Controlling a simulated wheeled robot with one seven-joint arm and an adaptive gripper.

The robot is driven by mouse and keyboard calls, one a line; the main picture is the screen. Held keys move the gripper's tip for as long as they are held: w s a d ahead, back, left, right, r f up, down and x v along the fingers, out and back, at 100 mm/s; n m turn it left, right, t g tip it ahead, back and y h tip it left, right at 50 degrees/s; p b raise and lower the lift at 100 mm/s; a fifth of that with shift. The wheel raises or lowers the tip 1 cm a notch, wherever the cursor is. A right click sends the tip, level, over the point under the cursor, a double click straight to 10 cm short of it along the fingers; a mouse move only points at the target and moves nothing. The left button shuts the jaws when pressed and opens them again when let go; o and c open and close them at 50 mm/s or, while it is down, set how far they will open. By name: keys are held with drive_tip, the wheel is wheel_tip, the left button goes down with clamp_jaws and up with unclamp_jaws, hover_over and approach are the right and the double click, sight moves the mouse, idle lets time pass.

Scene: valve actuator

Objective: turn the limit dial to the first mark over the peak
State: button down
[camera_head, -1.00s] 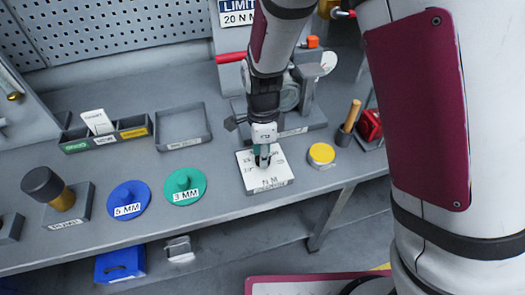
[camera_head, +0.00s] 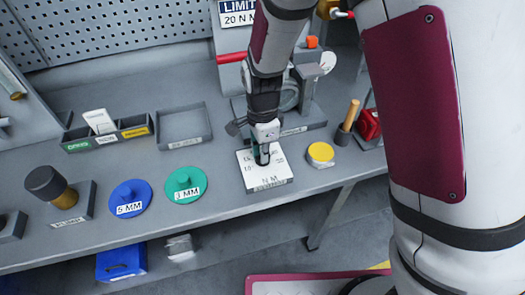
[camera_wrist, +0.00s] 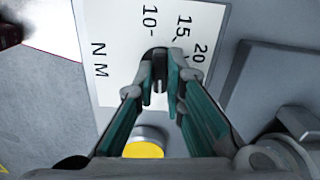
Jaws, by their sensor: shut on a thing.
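The dial plate (camera_head: 270,182) is a white square marked N M, lying near the bench's front edge. In the wrist view the plate (camera_wrist: 112,72) shows the numbers 10, 15 and 20 with short ticks around the dial. My gripper (camera_head: 262,160) points down onto the plate's middle. In the wrist view my gripper (camera_wrist: 160,92) has its teal-lined fingers shut on the small dark limit dial (camera_wrist: 159,54). The fingers hide most of the dial, and I cannot tell which mark its pointer is at. A LIMIT 20 N M sign (camera_head: 237,12) stands at the back.
A yellow-topped disc (camera_head: 320,152) sits close to the plate's right. A wooden-handled tool (camera_head: 349,117) stands beyond it. Green (camera_head: 184,185) and blue (camera_head: 130,197) discs lie left, with an empty tray (camera_head: 183,126) behind. A grey fixture (camera_head: 308,92) stands behind the plate.

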drive_tip(key=n, duration=0.3)
drive_tip(key=shift+n, duration=0.4)
drive_tip(key=n, duration=0.3)
drive_tip(key=shift+p, duration=0.35)
drive_tip(key=n, duration=0.7)
drive_tip(key=shift+n, duration=0.4)
drive_tip(key=n, duration=0.3)
drive_tip(key=shift+n+b, duration=0.3)
drive_tip(key=shift+b, duration=0.1)
drive_tip(key=n, duration=0.3)
drive_tip(key=shift+n, duration=0.3)
drive_tip(key=n, duration=0.7)
